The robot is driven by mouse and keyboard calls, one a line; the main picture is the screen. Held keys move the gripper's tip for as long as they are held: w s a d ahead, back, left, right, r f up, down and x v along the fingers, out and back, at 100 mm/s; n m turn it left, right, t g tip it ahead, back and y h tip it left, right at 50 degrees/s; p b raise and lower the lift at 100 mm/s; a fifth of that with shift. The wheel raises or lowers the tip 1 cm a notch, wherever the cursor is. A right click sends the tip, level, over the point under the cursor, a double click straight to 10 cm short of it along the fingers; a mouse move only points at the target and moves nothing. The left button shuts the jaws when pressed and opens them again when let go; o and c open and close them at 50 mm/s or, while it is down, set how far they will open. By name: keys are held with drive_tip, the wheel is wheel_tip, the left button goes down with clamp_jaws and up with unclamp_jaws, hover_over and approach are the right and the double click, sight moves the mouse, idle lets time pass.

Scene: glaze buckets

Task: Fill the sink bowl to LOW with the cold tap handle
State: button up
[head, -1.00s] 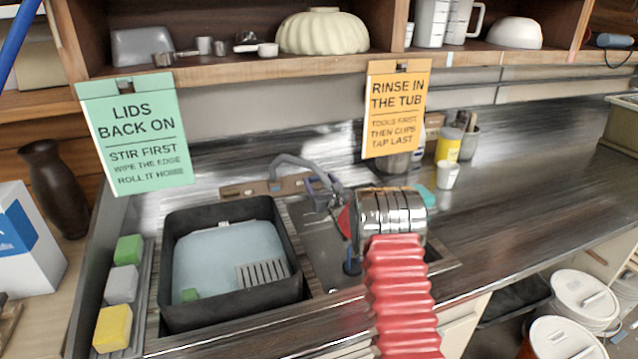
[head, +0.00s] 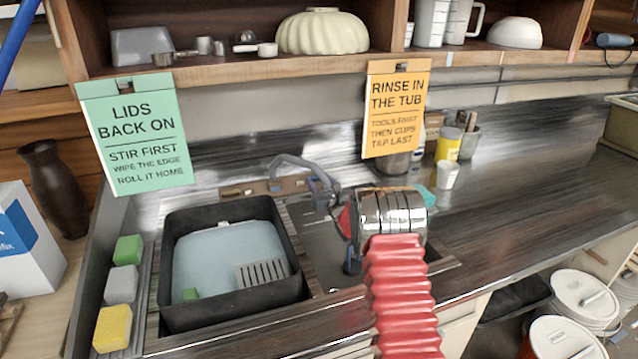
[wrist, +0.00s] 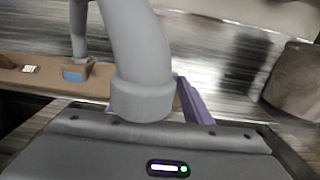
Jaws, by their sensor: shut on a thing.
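The grey tap (head: 290,160) rises from a brown ledge (head: 245,188) behind the sink, and its spout (wrist: 142,60) curves toward my gripper. My gripper (head: 325,196) is at the spout's end, with purple fingers on either side, shut on it; one finger (wrist: 195,100) shows right of the spout in the wrist view. A small blue block (wrist: 75,74) sits on the ledge by the tap's foot, apart from my gripper; I cannot tell if it is the cold handle. The sink bowl (head: 315,240) is partly hidden by my arm; its water level and LOW mark cannot be made out.
A black tub (head: 170,300) with pale blue contents stands left of the bowl. Sponges (head: 113,328) lie in a tray at its left. A green sign (head: 135,135) and an orange sign (head: 395,110) hang from the shelf. The counter (head: 530,190) at right is mostly clear.

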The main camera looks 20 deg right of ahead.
drive_tip(key=shift+d+n+y, duration=0.1)
drive_tip(key=shift+n+y, duration=0.5)
drive_tip(key=shift+w+d+r+n+g+y, duration=0.1)
drive_tip(key=shift+d+n+g+y, duration=0.15)
drive_tip(key=shift+n+g+y, duration=0.95)
drive_tip(key=shift+w+d+n+g+y, duration=0.1)
drive_tip(key=shift+d+n+g+y, duration=0.2)
drive_tip(key=shift+n+y, duration=1.7)
drive_tip(key=shift+w+d+r+n+g+y, duration=0.15)
drive_tip(key=shift+n+g+y, duration=0.7)
drive_tip(key=shift+n, duration=1.35)
drive_tip(key=shift+n+g+y, duration=0.35)
drive_tip(key=shift+n+g, duration=0.1)
drive_tip(key=shift+n, duration=0.25)
drive_tip(key=o, duration=1.1)
drive_tip(key=shift+c, duration=0.2)
drive_tip(key=shift+d, duration=0.1)
drive_tip(key=v, duration=1.3)
drive_tip(key=shift+s+d, duration=0.25)
